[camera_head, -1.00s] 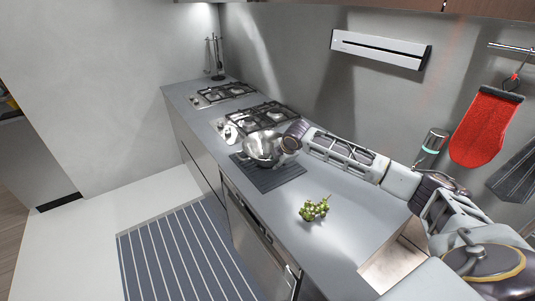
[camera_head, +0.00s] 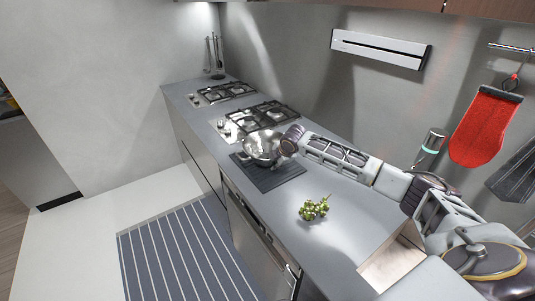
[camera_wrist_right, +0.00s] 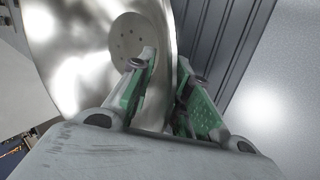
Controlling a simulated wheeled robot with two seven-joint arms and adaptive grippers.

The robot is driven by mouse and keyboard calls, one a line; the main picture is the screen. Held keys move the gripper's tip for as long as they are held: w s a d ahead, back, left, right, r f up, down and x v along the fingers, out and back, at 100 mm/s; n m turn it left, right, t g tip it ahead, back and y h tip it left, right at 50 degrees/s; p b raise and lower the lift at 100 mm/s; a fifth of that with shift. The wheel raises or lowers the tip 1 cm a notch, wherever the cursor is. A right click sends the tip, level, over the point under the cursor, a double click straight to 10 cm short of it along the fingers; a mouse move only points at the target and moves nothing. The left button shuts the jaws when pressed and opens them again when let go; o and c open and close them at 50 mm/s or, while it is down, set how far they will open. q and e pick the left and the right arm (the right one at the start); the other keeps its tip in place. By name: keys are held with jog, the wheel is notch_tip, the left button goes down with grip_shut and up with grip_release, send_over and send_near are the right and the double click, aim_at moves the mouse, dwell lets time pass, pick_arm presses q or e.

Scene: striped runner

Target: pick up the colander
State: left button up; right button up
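The colander (camera_head: 259,145) is a shiny metal bowl on a dark ribbed mat on the counter. My right gripper (camera_head: 281,148) is at its right side, reaching in from the right. In the right wrist view, the colander (camera_wrist_right: 82,60) shows its curved metal wall and a disc with small holes. The right gripper's fingers (camera_wrist_right: 168,72) stand on either side of the colander's rim, drawn fairly close together. Whether both pads press on the rim cannot be told. My left gripper is not in view.
The dark ribbed mat (camera_head: 281,179) lies under the colander. Green grapes (camera_head: 314,208) lie on the counter nearer the front. Gas hobs (camera_head: 262,115) are behind. A red mitt (camera_head: 484,127) hangs on the right wall. The counter around the grapes is clear.

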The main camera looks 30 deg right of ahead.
grip_shut()
jog(key=shift+r, duration=0.15)
jog(key=shift+w+r+b, duration=0.1)
jog(key=shift+r+b, duration=0.3)
jog(key=shift+r, duration=4.55)
